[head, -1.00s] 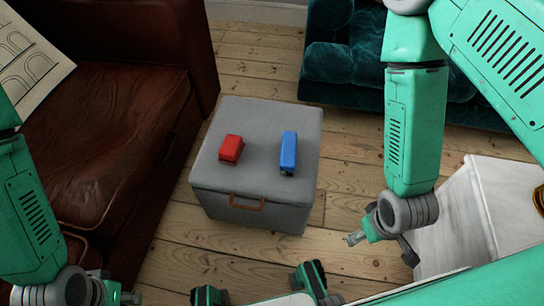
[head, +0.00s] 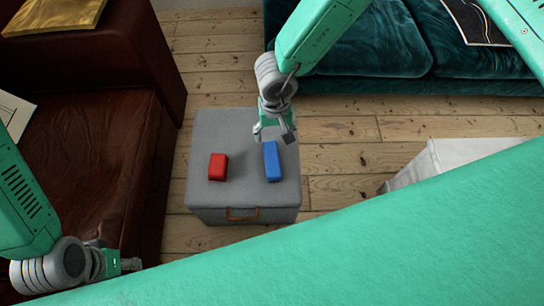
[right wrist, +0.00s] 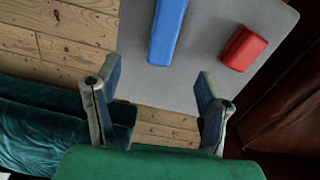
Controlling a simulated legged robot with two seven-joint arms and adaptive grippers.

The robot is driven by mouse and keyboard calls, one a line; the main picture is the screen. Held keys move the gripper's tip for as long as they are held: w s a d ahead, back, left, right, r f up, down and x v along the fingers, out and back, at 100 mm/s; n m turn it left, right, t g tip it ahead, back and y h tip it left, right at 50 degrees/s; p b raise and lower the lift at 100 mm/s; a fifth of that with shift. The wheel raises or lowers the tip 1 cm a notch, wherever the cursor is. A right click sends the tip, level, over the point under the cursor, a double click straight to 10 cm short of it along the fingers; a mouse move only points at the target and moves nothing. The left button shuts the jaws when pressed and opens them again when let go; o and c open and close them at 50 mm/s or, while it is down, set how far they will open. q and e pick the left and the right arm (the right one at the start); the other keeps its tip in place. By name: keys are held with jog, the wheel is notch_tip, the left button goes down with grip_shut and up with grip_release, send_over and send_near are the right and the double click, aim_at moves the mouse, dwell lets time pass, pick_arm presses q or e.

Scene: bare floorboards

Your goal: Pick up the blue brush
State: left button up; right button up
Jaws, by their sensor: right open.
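The blue brush (head: 272,165) is a blue block lying on the grey box-like ottoman (head: 240,125), right of its middle. It also shows at the top of the right wrist view (right wrist: 166,32). My right gripper (head: 274,136) is open and empty, above the ottoman by the far end of the brush. In the right wrist view its fingers (right wrist: 155,88) are spread apart, with the brush beyond them and not between them. My left gripper (head: 132,264) is at the lower left, in front of the brown sofa and far from the brush; its opening is unclear.
A red block (head: 218,167) lies on the ottoman left of the brush. It shows in the right wrist view (right wrist: 243,48) too. A brown leather sofa (head: 80,150) stands left, a teal sofa (head: 370,50) behind, a white piece of furniture (head: 415,168) right. Bare floorboards lie between.

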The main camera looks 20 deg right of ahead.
aim_at(272, 158)
notch_tip(272, 158, down, 8)
jog(key=b, duration=0.3)
jog(key=shift+a+f, duration=0.15)
jog(key=shift+f, duration=0.1)
jog(key=f, duration=0.1)
jog(key=f+b, duration=0.1)
jog(key=f, duration=0.1)
jog(key=f+b, duration=0.1)
jog(key=f, duration=0.1)
jog(key=shift+s+a+f, duration=0.15)
jog(key=shift+a, duration=0.15)
jog(key=c, duration=1.3)
